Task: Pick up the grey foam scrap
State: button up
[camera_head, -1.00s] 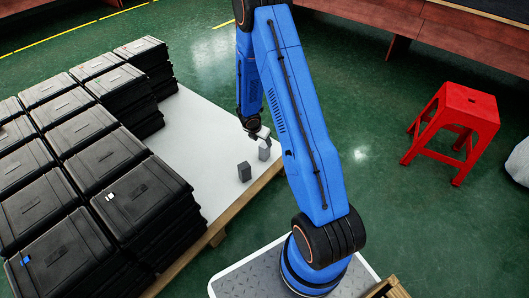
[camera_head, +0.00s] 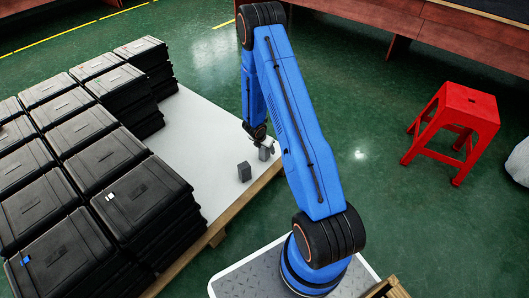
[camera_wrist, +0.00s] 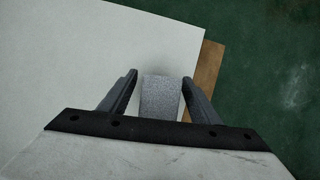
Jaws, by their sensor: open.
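The grey foam scrap (camera_wrist: 160,98) is a speckled grey block near the table edge. In the wrist view it lies between the two fingers of my gripper (camera_wrist: 159,77), with a narrow gap to the left finger and a smaller one to the right. My gripper is open. In the head view my gripper (camera_head: 266,144) is down at the scrap (camera_head: 264,153), partly covering it. The scrap's lower part is hidden in the wrist view.
Stacks of black cases (camera_head: 110,155) fill the table's left side. A red stool (camera_head: 456,125) stands on the green floor at right.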

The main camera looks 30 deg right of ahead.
jog(key=shift+f, duration=0.15)
jog(key=c, duration=1.1)
